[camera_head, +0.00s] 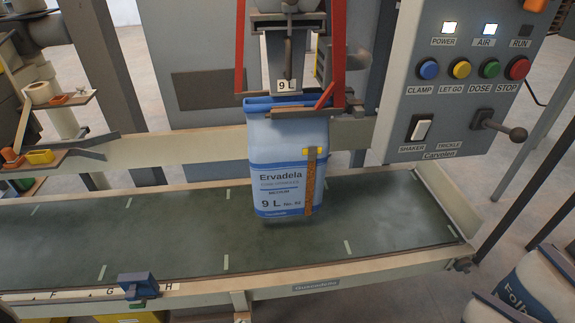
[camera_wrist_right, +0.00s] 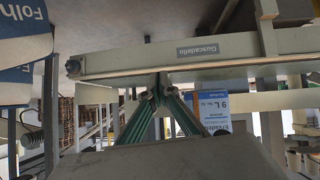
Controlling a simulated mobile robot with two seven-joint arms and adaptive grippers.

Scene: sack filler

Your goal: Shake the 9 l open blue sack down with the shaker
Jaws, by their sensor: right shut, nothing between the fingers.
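The open blue and white sack (camera_head: 290,160), marked 9 L and Ervadela, hangs upright at the filling spout (camera_head: 288,60), its blue mouth at the clamp. I cannot tell whether its bottom touches the belt (camera_head: 150,235). An orange strip with a yellow top (camera_head: 311,180) stands in front of it. My left gripper is out of view.
The panel has blue, yellow, green and red buttons (camera_head: 517,68) and a lever (camera_head: 500,128). The POWER and AIR lamps are lit; RUN is dark. A Folh sack (camera_head: 540,290) stands at the lower right. A blue device (camera_head: 137,286) sits on the front rail.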

